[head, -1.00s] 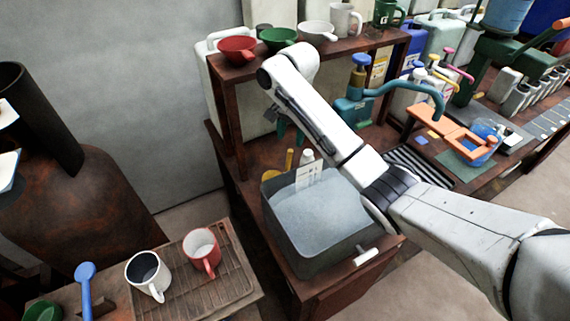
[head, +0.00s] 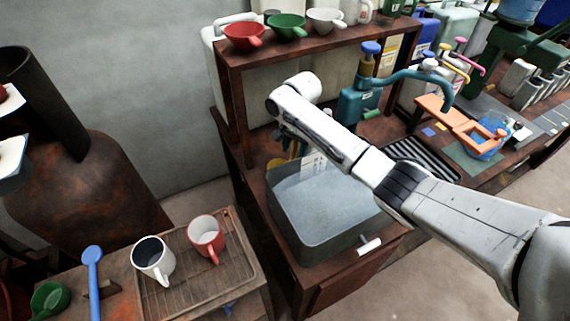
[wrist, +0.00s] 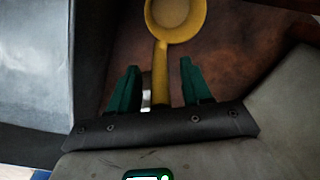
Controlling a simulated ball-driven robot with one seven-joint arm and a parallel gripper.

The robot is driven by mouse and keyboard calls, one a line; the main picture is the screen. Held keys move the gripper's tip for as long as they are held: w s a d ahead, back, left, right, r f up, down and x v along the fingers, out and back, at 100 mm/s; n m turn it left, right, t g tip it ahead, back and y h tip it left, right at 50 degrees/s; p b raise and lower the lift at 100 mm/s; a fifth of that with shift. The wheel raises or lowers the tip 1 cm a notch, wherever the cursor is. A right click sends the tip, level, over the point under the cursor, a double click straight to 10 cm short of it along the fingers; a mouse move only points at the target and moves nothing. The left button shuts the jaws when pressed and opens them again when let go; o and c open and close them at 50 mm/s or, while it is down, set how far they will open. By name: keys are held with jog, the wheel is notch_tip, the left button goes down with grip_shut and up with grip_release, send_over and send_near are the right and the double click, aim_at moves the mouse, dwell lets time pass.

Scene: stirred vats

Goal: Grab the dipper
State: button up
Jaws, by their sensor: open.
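The yellow dipper (wrist: 176,18) shows in the wrist view with its round bowl at the top and its handle running down between my fingers. My gripper (wrist: 160,82) has its two green fingers open, one on either side of the handle, with a gap visible on both sides. In the head view the dipper (head: 274,163) is a small yellow patch beside the grey basin, mostly hidden by my gripper (head: 287,145). I cannot tell how far the fingers are above the brown surface.
The grey basin (head: 315,246) stands close to my gripper. A wooden shelf (head: 300,42) with cups rises behind it. A teal tap (head: 362,98) is to the right. A rack (head: 238,284) with mugs and a blue spoon (head: 92,268) are at lower left.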

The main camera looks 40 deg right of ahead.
jog(key=shift+c, duration=0.3)
grip_shut()
dwell(0.3)
